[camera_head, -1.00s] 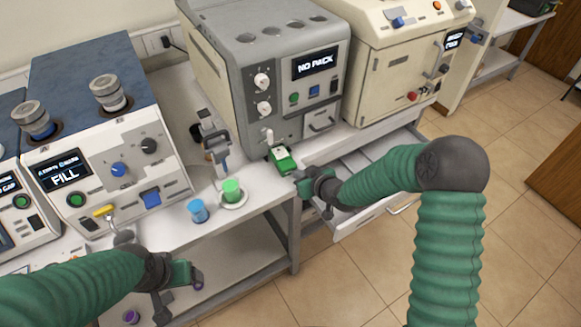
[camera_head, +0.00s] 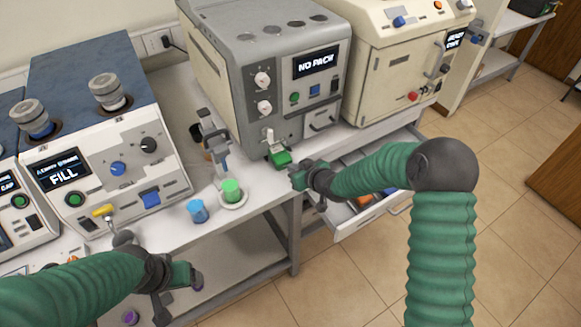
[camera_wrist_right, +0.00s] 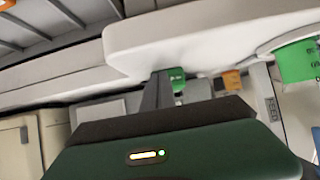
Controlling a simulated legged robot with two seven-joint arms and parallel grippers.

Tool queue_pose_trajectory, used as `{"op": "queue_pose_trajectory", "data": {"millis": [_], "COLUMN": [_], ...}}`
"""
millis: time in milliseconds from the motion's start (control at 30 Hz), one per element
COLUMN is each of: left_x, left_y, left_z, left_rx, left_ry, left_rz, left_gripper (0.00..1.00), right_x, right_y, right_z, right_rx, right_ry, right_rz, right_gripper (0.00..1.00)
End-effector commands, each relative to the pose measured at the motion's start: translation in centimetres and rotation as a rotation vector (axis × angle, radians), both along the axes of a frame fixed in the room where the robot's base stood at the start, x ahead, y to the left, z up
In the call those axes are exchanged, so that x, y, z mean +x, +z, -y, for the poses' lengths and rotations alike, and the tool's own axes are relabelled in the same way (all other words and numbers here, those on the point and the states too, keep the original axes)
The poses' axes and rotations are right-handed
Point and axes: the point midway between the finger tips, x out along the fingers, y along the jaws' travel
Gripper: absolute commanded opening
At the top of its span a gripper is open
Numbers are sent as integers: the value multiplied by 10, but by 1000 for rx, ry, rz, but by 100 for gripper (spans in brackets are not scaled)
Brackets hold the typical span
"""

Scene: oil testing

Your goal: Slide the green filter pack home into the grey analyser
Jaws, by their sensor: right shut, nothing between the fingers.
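The grey analyser (camera_head: 262,75) stands at the back centre of the head view, and its display reads "NO PACK". The green filter pack (camera_head: 281,158) is at the foot of its front face. Its green outer end sticks out over the bench edge; its inner part is hidden. My right gripper (camera_head: 296,180) is shut and empty, just in front and to the right of the pack, with a small gap seeming to lie between them. My left gripper (camera_head: 192,282) is low at the left, away from the pack; its jaw state is unclear.
An open drawer (camera_head: 350,228) with coloured items lies below the bench, behind my right arm. A cream machine (camera_head: 385,65) stands right of the analyser.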

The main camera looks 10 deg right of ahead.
Motion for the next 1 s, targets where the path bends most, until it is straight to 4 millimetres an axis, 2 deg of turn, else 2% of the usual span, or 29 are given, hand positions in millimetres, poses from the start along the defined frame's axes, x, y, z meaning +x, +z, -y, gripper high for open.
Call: {"op": "queue_pose_trajectory", "data": {"millis": [1000], "left_x": [0], "left_y": [-6], "left_z": [0], "left_rx": [0], "left_ry": [0], "left_rz": [0], "left_gripper": [76], "right_x": [25], "right_y": [0], "right_z": [-9], "right_rx": [0], "right_ry": [0], "right_rz": [0], "right_gripper": [0]}}
